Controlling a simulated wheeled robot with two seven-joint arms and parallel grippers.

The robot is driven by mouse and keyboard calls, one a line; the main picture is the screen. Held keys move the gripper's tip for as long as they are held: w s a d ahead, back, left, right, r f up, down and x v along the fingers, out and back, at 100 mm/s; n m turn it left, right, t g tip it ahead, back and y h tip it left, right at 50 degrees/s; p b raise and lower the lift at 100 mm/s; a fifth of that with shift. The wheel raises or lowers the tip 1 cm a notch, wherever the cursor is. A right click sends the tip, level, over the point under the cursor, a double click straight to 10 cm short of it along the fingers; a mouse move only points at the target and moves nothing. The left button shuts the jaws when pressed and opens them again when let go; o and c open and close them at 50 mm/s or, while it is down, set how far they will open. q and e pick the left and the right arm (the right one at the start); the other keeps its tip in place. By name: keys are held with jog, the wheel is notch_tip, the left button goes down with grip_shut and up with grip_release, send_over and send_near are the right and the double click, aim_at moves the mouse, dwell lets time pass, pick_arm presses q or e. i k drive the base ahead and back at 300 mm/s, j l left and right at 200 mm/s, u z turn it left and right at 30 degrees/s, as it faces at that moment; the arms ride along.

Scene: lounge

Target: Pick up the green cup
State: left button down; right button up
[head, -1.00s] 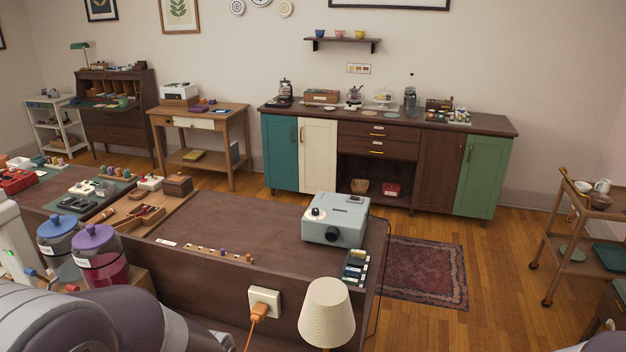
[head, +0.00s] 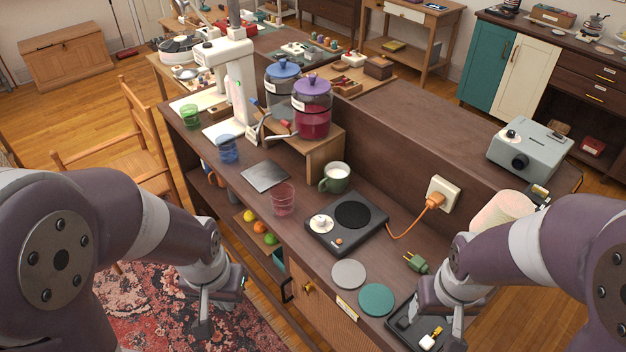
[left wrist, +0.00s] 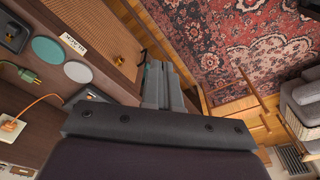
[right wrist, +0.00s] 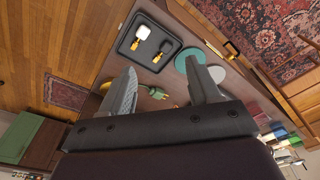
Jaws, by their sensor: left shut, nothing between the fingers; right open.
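A green see-through cup (head: 190,116) stands at the far left end of the dark counter (head: 240,186), near a white machine. A dark green mug (head: 335,180) with pale liquid stands mid-counter, behind a black hot plate. My left gripper (head: 203,322) is shut and empty, low in front of the counter over the rug, well short of both; its closed fingers show in the left wrist view (left wrist: 163,84). My right gripper (head: 440,325) is open and empty by the black tray at the counter's near right end; its spread fingers show in the right wrist view (right wrist: 163,88).
A blue glass (head: 228,150) and a pink glass (head: 283,199) stand along the counter's front. Lidded jars (head: 312,110) sit on a wooden stand behind. The hot plate (head: 347,222), coasters (head: 376,299) and an orange cord (head: 405,228) occupy the right part. A chair (head: 137,150) stands left.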

aim_at(336, 173)
jog(key=i+j+z, duration=0.75)
jog(key=j, duration=0.2)
jog(key=j+z, duration=0.35)
jog(key=z, duration=0.5)
